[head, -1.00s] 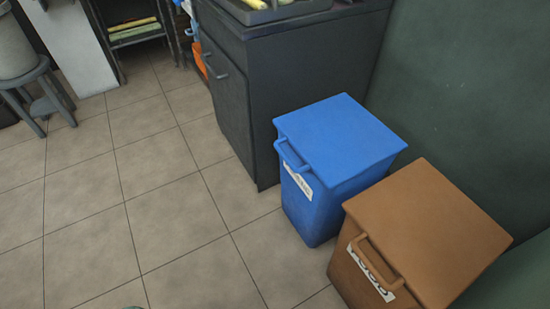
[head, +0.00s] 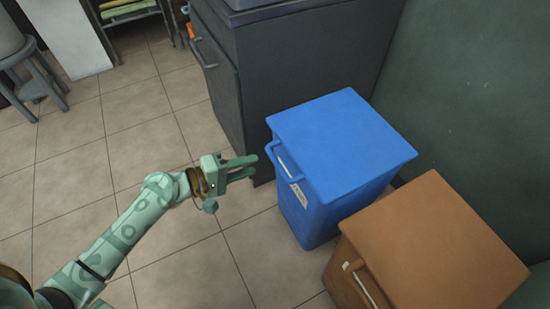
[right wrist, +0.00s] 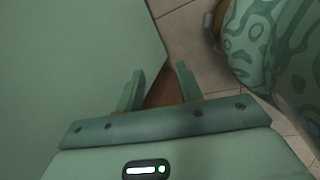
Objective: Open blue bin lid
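The blue bin (head: 318,207) stands on the tiled floor with its blue lid (head: 340,140) shut flat on top. A blue handle (head: 283,163) sticks out from the lid's left front edge. My left gripper (head: 256,166) is just left of this handle, with its fingers pointing at it. The fingers are a little apart, with nothing seen between them, and a small gap to the handle seems to show. My right gripper (right wrist: 160,84) is open and empty in the right wrist view; it does not show in the head view.
A brown bin (head: 430,245) with a shut lid stands close to the right of the blue bin. A dark cabinet (head: 285,60) stands behind it, and a green wall (head: 470,90) is at the right. A stool (head: 32,78) is at the far left. The floor (head: 90,150) at left is clear.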

